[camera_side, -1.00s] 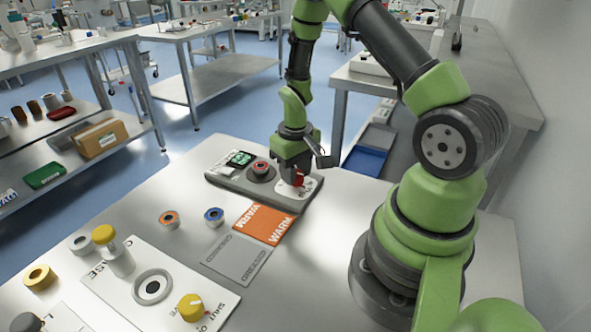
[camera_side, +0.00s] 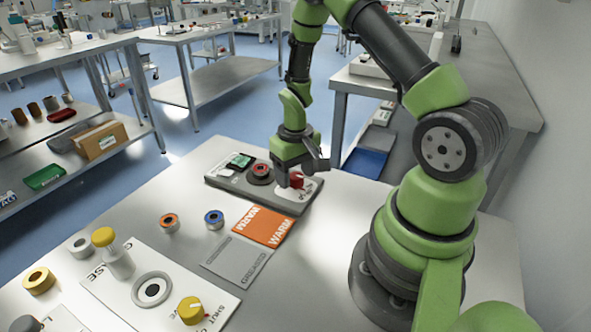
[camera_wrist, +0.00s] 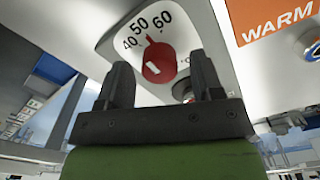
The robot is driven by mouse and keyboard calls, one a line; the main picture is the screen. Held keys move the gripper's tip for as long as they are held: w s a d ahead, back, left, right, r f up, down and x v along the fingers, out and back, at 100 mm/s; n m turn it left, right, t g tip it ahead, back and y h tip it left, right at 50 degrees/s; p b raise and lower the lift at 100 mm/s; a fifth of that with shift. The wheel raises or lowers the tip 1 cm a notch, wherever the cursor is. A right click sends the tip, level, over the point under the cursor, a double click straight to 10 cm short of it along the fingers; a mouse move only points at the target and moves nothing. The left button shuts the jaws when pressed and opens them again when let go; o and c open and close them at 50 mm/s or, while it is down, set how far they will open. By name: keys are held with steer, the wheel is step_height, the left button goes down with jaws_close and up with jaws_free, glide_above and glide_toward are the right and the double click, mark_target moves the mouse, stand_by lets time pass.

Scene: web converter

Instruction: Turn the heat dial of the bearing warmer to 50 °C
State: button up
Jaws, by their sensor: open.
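The bearing warmer (camera_side: 262,194) is a grey unit with a small display, at the far side of the table. Its red heat dial (camera_wrist: 158,63) stands on a white face marked 40, 50 and 60; a small pointer at its rim appears near the 50. In the side view the dial (camera_side: 297,181) is partly hidden by my gripper (camera_side: 303,172). In the wrist view my gripper (camera_wrist: 161,66) is open, its fingers on either side of the dial, with visible gaps. I cannot tell how deep the fingers reach.
A red-centred ring (camera_side: 261,170) sits on the warmer's dark round plate. An orange WARM pad (camera_side: 262,225) and a grey pad (camera_side: 236,259) lie in front. Orange (camera_side: 169,222) and blue (camera_side: 214,217) rings stand to the left.

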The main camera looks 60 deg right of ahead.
mark_target(295, 175)
step_height(295, 175, up, 9)
steer(key=shift+r, duration=0.45)
steer(key=s+a+r+t, duration=0.35)
steer(key=a+r, duration=0.55)
steer(key=r, duration=0.4)
steer(key=s+a+r+n+t+y, duration=0.1)
steer(key=s+a+r+t+y, duration=0.1)
steer(key=s+a+r, duration=0.3)
steer(key=s+a+t, duration=0.1)
steer(key=s, duration=0.2)
steer(key=shift+t, duration=0.35)
